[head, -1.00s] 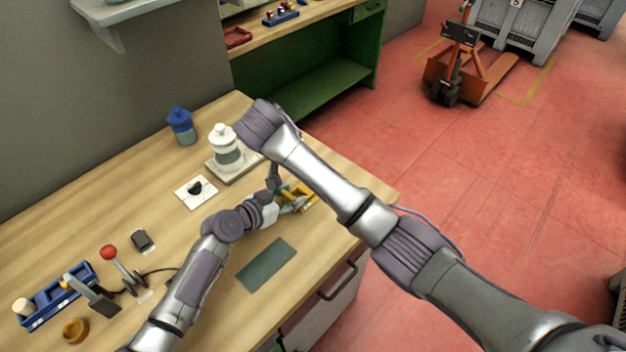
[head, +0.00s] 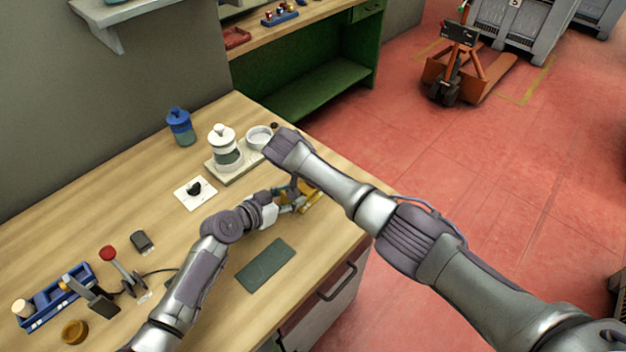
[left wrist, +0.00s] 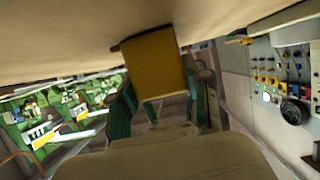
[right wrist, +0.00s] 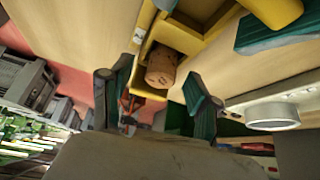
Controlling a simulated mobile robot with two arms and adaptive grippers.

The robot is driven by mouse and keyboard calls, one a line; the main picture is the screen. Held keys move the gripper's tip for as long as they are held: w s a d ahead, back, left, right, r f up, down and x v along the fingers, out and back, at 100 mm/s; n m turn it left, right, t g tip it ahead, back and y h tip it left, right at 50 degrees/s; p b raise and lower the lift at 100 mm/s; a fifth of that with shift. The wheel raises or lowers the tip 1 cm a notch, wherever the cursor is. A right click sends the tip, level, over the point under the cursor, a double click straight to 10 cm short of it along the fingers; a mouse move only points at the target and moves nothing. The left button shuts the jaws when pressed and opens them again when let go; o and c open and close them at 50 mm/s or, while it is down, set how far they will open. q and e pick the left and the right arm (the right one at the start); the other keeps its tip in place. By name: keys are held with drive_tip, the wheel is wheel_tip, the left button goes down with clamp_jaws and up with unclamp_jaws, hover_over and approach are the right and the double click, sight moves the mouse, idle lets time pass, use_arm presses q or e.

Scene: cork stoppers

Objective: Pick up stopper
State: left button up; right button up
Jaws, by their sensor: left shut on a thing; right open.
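A brown cork stopper (right wrist: 163,68) sits in a yellow bin (right wrist: 205,45) in the right wrist view. My right gripper (right wrist: 155,100) is open, its fingers apart on either side of the stopper's end and not closed on it. In the head view the yellow bin (head: 312,196) is near the table's right edge, partly hidden by my right arm, and the stopper cannot be made out. My left gripper (head: 288,204) is shut on the bin; the left wrist view shows the yellow wall (left wrist: 155,65) between its fingers.
A white jar (head: 224,148) and a round whitish dish (head: 259,138) stand on a board behind the grippers. A blue jar (head: 180,127) is farther left. A dark mat (head: 266,265) lies in front. A blue tray (head: 52,297) and a red-knobbed lever (head: 115,263) are left.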

drive_tip(key=c, duration=0.8)
drive_tip(key=shift+c, duration=0.2)
use_arm(q)
drive_tip(key=o, duration=1.4)
use_arm(e)
wheel_tip(320, 180, up, 10)
use_arm(q)
drive_tip(key=shift+s+a, duration=0.1)
drive_tip(key=v, duration=1.1)
drive_tip(key=shift+s+a+r, duration=0.2)
drive_tip(key=shift+s+r, duration=0.05)
use_arm(e)
drive_tip(key=shift+f, duration=0.1)
